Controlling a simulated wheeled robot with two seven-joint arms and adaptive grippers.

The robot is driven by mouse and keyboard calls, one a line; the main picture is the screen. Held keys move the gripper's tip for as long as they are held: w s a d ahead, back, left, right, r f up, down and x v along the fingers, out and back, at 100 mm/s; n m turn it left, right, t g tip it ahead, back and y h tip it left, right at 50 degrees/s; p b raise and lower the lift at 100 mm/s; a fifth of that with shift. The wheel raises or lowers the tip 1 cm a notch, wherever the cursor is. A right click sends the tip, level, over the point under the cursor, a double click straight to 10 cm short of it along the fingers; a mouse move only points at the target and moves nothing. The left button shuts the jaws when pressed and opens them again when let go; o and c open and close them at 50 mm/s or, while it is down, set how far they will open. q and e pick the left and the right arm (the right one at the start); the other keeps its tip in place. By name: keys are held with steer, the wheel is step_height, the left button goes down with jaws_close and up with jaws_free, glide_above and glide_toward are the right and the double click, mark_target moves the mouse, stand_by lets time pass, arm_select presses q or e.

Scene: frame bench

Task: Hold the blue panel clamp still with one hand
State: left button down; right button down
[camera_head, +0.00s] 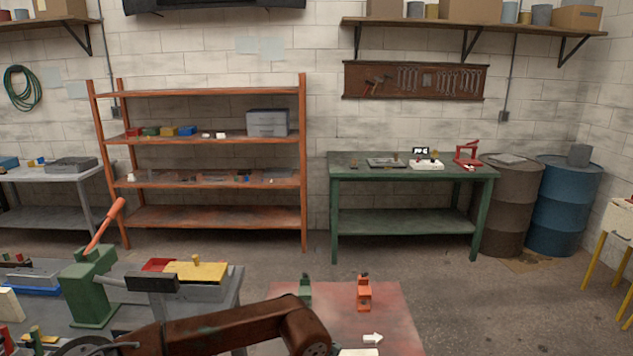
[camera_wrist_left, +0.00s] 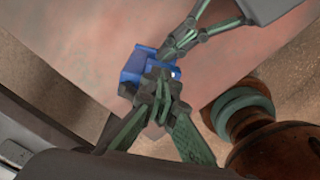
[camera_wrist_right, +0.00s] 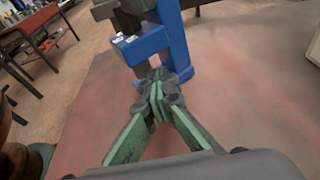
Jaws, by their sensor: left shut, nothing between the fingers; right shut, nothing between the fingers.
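The blue panel clamp (camera_wrist_left: 137,66) is in the left wrist view, above a reddish mat or board, partly hidden by the grippers. It stands tall at the top of the right wrist view (camera_wrist_right: 176,42). My left gripper (camera_wrist_left: 158,76) is shut and empty, its tips overlapping the clamp's near side in the picture. My right gripper (camera_wrist_right: 159,76) is shut and empty, its tips just in front of the clamp's lower part. It also shows in the left wrist view (camera_wrist_left: 171,50), close to the clamp. I cannot tell whether either touches. The head view hides the clamp.
A green clamp (camera_head: 305,288) and an orange clamp (camera_head: 364,293) stand on the red mat (camera_head: 398,318). A green lever press (camera_head: 90,285) and a yellow-topped box (camera_head: 195,270) are at left. A green bench (camera_head: 410,170) stands behind, across open floor.

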arm_select(q)
steer(key=shift+s+d+f, duration=0.15)
steer(key=shift+s+d, duration=0.05)
steer(key=shift+s, duration=0.45)
stand_by(0.4)
step_height(320, 180, up, 6)
steer(key=shift+d, duration=0.45)
stand_by(0.4)
steer(key=shift+w, duration=0.15)
step_height(320, 180, down, 6)
steer(key=w, duration=0.1)
steer(key=shift+w+a, duration=0.35)
steer(key=shift+a, duration=0.05)
steer(key=shift+s+a, duration=0.25)
steer(key=shift+s, duration=0.05)
stand_by(0.9)
